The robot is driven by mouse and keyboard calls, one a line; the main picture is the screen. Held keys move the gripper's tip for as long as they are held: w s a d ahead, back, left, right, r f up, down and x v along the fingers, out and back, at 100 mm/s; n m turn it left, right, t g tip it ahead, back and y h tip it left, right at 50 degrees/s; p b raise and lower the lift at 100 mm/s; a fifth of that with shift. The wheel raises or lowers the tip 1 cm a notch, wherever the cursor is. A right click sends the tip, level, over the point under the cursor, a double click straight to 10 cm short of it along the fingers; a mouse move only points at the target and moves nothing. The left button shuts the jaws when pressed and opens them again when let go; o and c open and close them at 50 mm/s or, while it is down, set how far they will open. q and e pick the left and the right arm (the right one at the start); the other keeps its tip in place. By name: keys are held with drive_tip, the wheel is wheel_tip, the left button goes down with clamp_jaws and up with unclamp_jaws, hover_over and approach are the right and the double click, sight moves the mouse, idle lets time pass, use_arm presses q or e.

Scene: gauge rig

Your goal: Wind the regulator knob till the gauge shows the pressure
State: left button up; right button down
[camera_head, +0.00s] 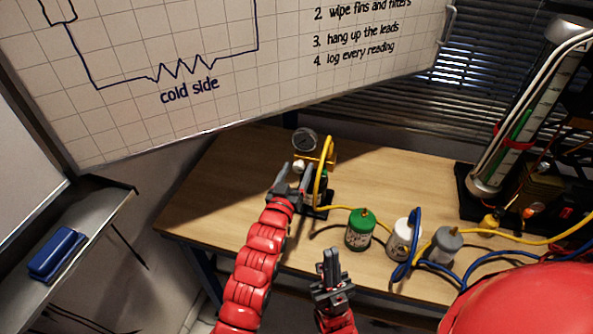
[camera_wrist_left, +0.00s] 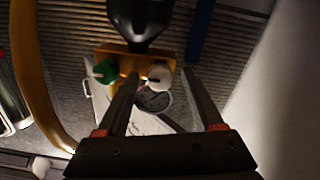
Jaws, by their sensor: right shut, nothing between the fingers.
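The round pressure gauge (camera_head: 305,139) stands on a brass regulator body (camera_head: 318,158) at the back of the bench; its reading is too small to make out. A white knob (camera_head: 299,166) shows on the near side. In the left wrist view the white knob (camera_wrist_left: 160,75) is between the fingertips, with a green knob (camera_wrist_left: 104,71) to its left and the gauge (camera_wrist_left: 152,99) partly hidden. My left gripper (camera_head: 297,174) is open at the white knob; contact cannot be told. My right gripper (camera_head: 329,254) is shut and empty, lower, near the bench's front edge.
A yellow hose (camera_head: 320,187) arches beside the regulator. A green canister (camera_head: 360,230), a white canister (camera_head: 402,242) and a grey-topped one (camera_head: 446,245) stand to the right among blue and yellow hoses. The bench (camera_head: 220,190) is clear on the left.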

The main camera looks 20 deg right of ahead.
use_arm(q)
clamp_jaws()
drive_tip(key=m+b, duration=0.3)
drive_tip(key=b, duration=0.1)
drive_tip(key=shift+f, duration=0.2)
drive_tip(key=shift+r+m+b, duration=0.1)
drive_tip(key=shift+m+b, duration=0.65)
drive_tip(key=shift+m, duration=0.45)
drive_tip(key=shift+r+m+b, duration=0.1)
drive_tip(key=shift+m+b, duration=0.45)
drive_tip(key=shift+m, duration=0.55)
